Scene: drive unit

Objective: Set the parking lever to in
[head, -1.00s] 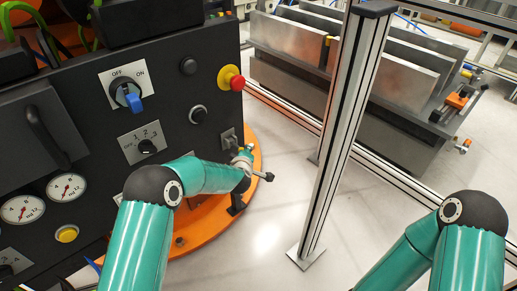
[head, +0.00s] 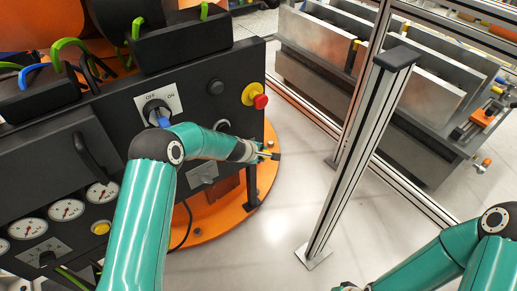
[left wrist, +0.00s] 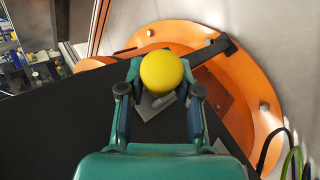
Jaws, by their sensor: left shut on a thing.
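My left gripper (head: 264,153) is at the right edge of the black panel, below the red and yellow stop button. In the left wrist view my left gripper (left wrist: 160,98) has its fingers on either side of a yellow ball knob (left wrist: 161,70), shut on it. I take the knob to be the end of the parking lever. A grey plate (left wrist: 151,107) shows behind it on the panel. The lever's shaft and any position marks are hidden by the knob and gripper. My right arm is at the lower right of the head view; its gripper is barely seen at the bottom edge.
The black panel carries an OFF/ON switch (head: 158,112), a stop button (head: 260,101), a black button (head: 215,87) and gauges (head: 66,210). The orange round base (head: 205,222) lies below. An aluminium post (head: 350,150) stands to the right, with clear floor between.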

